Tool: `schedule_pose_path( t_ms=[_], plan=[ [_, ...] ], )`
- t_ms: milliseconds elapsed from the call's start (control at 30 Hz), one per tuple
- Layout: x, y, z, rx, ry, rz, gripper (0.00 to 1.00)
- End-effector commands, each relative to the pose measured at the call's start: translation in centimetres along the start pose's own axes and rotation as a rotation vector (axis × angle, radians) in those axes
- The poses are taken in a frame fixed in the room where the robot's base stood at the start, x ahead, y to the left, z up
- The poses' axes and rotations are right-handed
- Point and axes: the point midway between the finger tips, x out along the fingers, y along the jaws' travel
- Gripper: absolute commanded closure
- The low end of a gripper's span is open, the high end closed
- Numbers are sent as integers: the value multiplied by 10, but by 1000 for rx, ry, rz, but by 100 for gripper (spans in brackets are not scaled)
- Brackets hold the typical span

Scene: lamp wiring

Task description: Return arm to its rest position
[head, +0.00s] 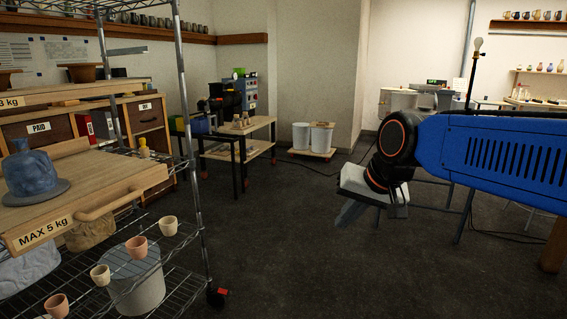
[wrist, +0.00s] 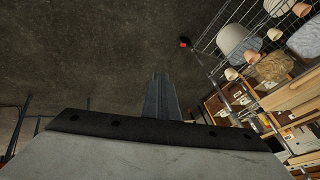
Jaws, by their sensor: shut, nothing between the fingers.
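My arm (head: 495,150) reaches in from the right edge of the head view, a blue link ending in a black joint. My gripper (head: 347,220) hangs below that joint over the open floor, pointing down and to the left. In the wrist view the gripper fingers (wrist: 160,95) lie together, shut with nothing between them. No object touches the gripper in either view.
A wire shelf rack (head: 185,110) with a wooden board (head: 120,180), a blue pot (head: 30,168) and several small cups stands at left. A work table (head: 240,140) and lidded bins (head: 311,136) stand behind. The middle floor (head: 290,240) is clear.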

Motion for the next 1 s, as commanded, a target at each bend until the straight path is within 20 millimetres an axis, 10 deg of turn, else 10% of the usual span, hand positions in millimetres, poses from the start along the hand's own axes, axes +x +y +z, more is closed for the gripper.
schedule_pose_path(
  t_ms=[500,1000],
  plan=[
    [-8,173,160,-160,-31,230,100],
    [-4,196,191,-191,-48,267,100]
  ],
)
